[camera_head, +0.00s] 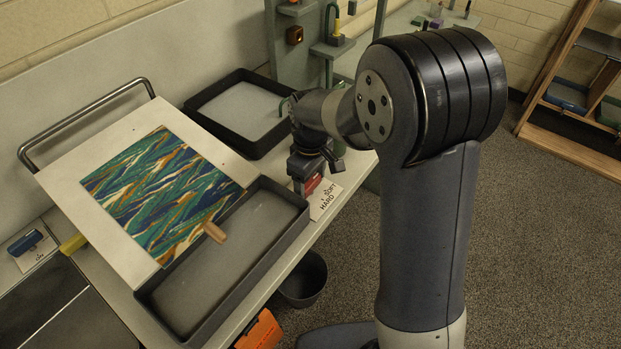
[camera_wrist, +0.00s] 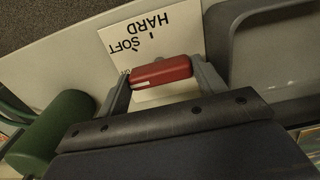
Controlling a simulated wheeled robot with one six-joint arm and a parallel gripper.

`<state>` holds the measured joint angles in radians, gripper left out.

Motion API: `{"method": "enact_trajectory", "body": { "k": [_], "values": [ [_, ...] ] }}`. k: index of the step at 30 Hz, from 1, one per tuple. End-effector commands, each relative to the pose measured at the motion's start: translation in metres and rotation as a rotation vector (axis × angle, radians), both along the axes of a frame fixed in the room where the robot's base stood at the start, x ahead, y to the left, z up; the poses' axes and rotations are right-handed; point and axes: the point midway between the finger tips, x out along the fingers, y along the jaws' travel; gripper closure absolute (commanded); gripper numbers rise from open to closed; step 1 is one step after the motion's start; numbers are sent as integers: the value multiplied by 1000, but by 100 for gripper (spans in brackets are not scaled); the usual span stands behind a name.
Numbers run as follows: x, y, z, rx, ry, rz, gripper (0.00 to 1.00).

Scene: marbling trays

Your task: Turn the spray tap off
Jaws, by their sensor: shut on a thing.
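A red handle (camera_head: 313,184) sits at the right edge of the bench, beside a white card (camera_head: 325,204) marked SOFT and HARD. In the wrist view the red handle (camera_wrist: 162,71) lies between the two fingers of my gripper (camera_wrist: 164,82), which is shut on it. The card (camera_wrist: 135,38) shows just beyond, with small lettering by the handle's left end that I cannot read surely. In the head view my gripper (camera_head: 314,178) hides part of the handle. Its base is hidden, and I cannot tell whether it is the spray tap.
A dark-rimmed tray (camera_head: 302,205) stands close left of my gripper; another tray (camera_head: 188,109) is behind. A patterned sheet lies on a board (camera_head: 70,196). A blue handle (camera_head: 26,243) with a card is far left. A bin (camera_head: 305,291) stands below the edge.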

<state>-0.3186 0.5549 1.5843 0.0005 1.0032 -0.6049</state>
Motion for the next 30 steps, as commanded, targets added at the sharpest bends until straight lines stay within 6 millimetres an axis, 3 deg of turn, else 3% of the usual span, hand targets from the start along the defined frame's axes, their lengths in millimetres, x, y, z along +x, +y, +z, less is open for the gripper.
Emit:
{"method": "enact_trajectory", "body": {
  "k": [1, 2, 9, 23, 30],
  "values": [
    [1, 0, 1, 0, -3, 3, 57],
    [1, 0, 1, 0, -3, 3, 33],
    [0, 0, 1, 0, -2, 1, 13],
    [-1, 0, -1, -1, 2, -15, 13],
    [-1, 1, 0, 0, 2, -167, 13]
  ]
}}
